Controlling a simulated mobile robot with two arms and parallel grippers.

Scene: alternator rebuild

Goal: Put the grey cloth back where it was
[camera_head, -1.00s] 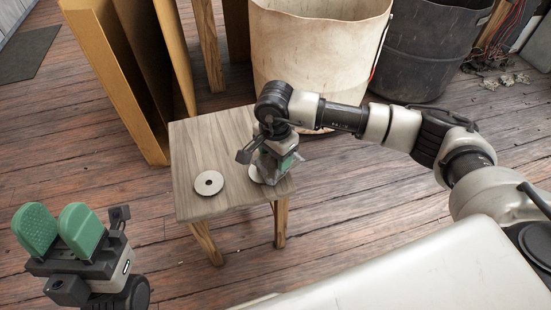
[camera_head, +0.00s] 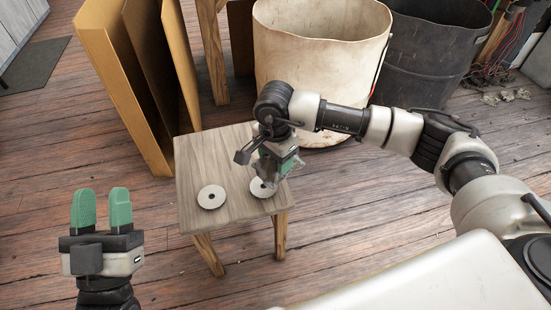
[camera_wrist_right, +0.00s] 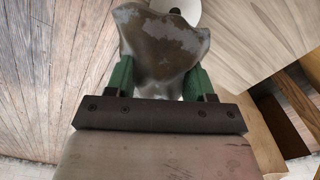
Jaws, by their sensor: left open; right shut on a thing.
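The grey cloth (camera_wrist_right: 160,45) is a crumpled, blotched piece between the green fingers of my right gripper (camera_wrist_right: 161,80) in the right wrist view. In the head view, my right gripper (camera_head: 275,163) is over the right part of a small wooden stool (camera_head: 233,160), shut on the cloth. The cloth partly hides a pale disc (camera_head: 260,189) on the stool top. I cannot tell whether the cloth touches the stool. My left gripper (camera_head: 102,208) is open and empty, off to the left over the floor.
Another pale disc with a centre hole (camera_head: 211,197) lies on the stool's left front. Cardboard sheets (camera_head: 135,85) lean behind it. A cream bin (camera_head: 320,65) and a dark bin (camera_head: 428,60) stand behind. The floor left of the stool is clear.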

